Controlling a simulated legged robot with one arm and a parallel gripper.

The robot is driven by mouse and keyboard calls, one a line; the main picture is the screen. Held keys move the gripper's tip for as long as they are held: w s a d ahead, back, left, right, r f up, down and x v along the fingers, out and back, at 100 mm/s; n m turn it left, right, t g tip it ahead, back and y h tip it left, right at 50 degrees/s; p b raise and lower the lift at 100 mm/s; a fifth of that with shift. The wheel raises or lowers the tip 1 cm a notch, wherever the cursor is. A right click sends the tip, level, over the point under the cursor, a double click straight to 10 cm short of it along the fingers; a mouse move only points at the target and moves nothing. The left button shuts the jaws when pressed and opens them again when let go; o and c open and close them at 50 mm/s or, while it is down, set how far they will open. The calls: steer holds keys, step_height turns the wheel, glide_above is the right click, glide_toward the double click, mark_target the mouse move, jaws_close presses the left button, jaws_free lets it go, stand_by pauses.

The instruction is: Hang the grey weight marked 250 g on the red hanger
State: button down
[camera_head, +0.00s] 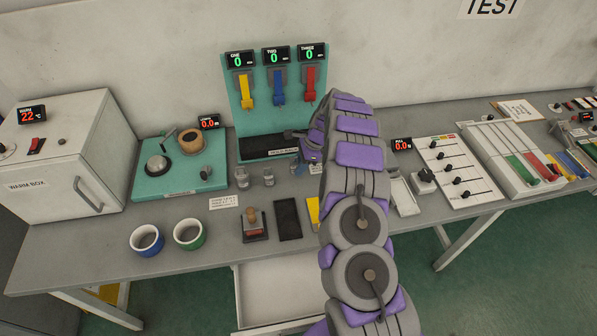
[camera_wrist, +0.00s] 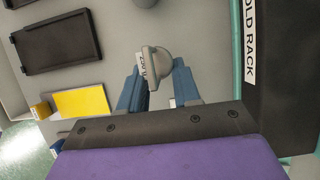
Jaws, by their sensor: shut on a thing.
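The grey weight (camera_wrist: 155,62) is between the blue fingers of my gripper (camera_wrist: 158,78) in the wrist view. It has a rounded end and a white label that seems to read 250, partly cut by the viewing angle. My gripper is shut on it. In the head view my arm covers most of the gripper, and the held weight cannot be made out clearly. The red hanger (camera_head: 310,84) is at the right of the teal rack, under the display THREE, which reads 0. It looks empty, and my gripper is below it.
Yellow (camera_head: 246,90) and blue (camera_head: 279,87) hangers are left of the red one. Two grey weights (camera_head: 242,178) (camera_head: 268,176) stand in front of the teal rack (camera_head: 233,118). A stamp (camera_head: 254,229), a black pad (camera_head: 288,219) and two cups (camera_head: 147,240) are nearer the front.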

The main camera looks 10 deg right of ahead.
mark_target(295, 177)
steer(key=shift+w+d+f, duration=0.1)
steer(key=shift+w+d, duration=0.05)
steer(key=x, duration=0.3)
steer(key=shift+d+f+b, duration=0.25)
steer(key=shift+f+b, duration=0.1)
steer(key=shift+b, duration=0.05)
steer(key=c, duration=0.8)
jaws_free()
steer(key=shift+d, duration=0.15)
